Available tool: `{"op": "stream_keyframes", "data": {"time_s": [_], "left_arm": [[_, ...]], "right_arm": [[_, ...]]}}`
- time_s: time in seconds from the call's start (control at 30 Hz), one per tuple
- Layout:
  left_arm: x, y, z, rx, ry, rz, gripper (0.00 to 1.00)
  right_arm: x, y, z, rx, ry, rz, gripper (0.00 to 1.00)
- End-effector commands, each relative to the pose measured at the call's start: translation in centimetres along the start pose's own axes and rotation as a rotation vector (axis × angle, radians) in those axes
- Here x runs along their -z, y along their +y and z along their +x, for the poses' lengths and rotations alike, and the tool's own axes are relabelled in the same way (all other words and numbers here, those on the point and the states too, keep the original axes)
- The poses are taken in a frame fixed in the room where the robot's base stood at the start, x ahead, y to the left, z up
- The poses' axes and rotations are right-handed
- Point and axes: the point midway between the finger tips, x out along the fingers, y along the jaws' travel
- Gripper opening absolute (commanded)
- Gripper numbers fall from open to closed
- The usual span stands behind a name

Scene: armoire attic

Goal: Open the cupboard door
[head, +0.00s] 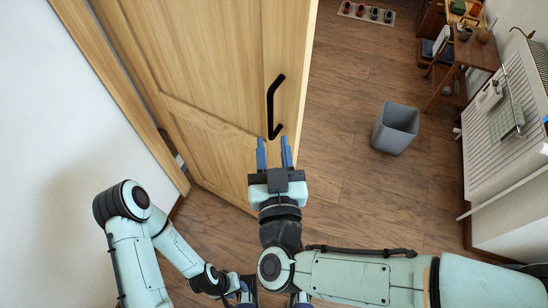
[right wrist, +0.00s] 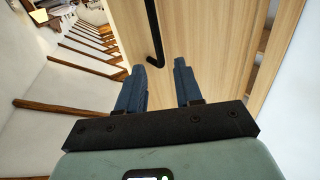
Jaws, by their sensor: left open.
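The cupboard door (head: 215,75) is a pale wooden panel at the upper left of the head view. Its black bar handle (head: 271,105) is near its right edge and also shows in the right wrist view (right wrist: 153,30). My right gripper (head: 274,150) is open, its two blue fingers pointing at the handle's lower end. In the wrist view that end appears between the fingertips, with nothing gripped; I cannot tell how deep it sits between them. My left gripper (head: 272,296) is open at the bottom edge of the head view, partly cut off, away from the door.
A white wall (head: 50,130) stands close on the left. A shoe mat (head: 367,12) lies at the back. The floor between door and bin is clear.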

Motion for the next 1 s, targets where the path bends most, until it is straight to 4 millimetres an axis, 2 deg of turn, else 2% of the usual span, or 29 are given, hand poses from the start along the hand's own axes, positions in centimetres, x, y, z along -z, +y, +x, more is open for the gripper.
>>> {"op": "stream_keyframes", "data": {"time_s": [0.1, 0.23, 0.8, 0.9, 0.97, 1.0], "left_arm": [[0.0, 0.0, 0.0, 0.000, 0.000, 0.000, 0.43], [0.0, 0.0, 0.0, 0.000, 0.000, 0.000, 0.43], [0.0, 0.0, 0.0, 0.000, -0.001, 0.000, 0.43], [-0.1, 0.1, -0.3, 0.000, -0.001, 0.000, 0.43], [-0.1, 0.2, -0.8, 0.000, -0.001, 0.000, 0.43], [-0.2, 0.4, -1.1, 0.000, -0.002, 0.001, 0.43]], "right_arm": [[0.1, -0.1, -1.6, 0.002, 0.002, 0.001, 0.35], [0.0, -0.1, -2.4, 0.001, 0.000, 0.000, 0.35], [-0.1, 0.0, -2.5, 0.000, -0.002, 0.000, 0.35], [-1.2, -0.1, -1.7, 0.008, -0.036, -0.002, 0.35], [-3.0, -0.1, -0.5, 0.019, -0.087, 0.000, 0.35], [-4.7, 0.0, 0.6, 0.030, -0.136, 0.005, 0.35]]}}
